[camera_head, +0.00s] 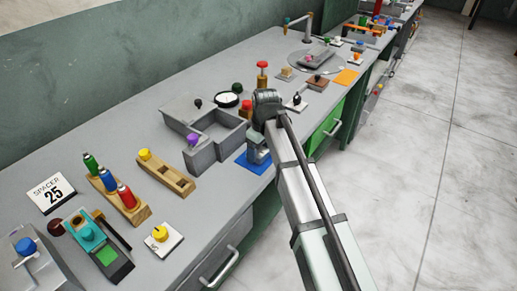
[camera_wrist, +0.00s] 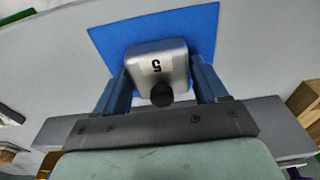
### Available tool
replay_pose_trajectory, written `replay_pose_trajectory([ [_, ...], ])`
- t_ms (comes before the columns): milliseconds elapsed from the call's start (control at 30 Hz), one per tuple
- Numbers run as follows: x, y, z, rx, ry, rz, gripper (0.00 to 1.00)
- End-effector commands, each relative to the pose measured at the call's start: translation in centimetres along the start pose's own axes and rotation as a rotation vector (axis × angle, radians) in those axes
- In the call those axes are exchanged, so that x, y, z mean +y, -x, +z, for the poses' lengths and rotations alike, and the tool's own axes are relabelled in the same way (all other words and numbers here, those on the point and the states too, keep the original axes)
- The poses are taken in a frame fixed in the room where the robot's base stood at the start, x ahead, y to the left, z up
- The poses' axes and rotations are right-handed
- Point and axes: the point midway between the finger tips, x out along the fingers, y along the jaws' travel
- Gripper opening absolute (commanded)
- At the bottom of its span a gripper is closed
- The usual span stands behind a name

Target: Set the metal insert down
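The metal insert (camera_wrist: 158,59) is a grey rounded block with a dark knob and a white label with an upside-down 5 in the wrist view. My gripper (camera_wrist: 158,72) has its two blue fingers against the insert's left and right sides. The insert is over a blue square mat (camera_wrist: 104,38); I cannot tell whether it touches the mat. In the head view, my gripper (camera_head: 258,154) points down at the blue mat (camera_head: 246,166) near the bench's front edge, and the fingers and arm mostly hide the insert.
A grey compartment tray (camera_head: 222,128) with a purple-knobbed block (camera_head: 194,150) stands just left of my gripper. Red-topped pieces (camera_head: 262,75) are behind it. A wooden holder (camera_head: 165,172) and a SPACER 25 card (camera_head: 51,192) are further left.

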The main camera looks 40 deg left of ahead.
Motion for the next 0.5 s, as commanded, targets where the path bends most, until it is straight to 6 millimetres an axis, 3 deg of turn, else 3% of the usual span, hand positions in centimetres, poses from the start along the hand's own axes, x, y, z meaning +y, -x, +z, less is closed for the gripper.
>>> replay_pose_trajectory([
  [200,0.01,0.02,0.0,0.0,0.0,0.0,0.91],
  [500,0.02,0.32,-0.06,0.0,0.0,0.0,0.91],
])
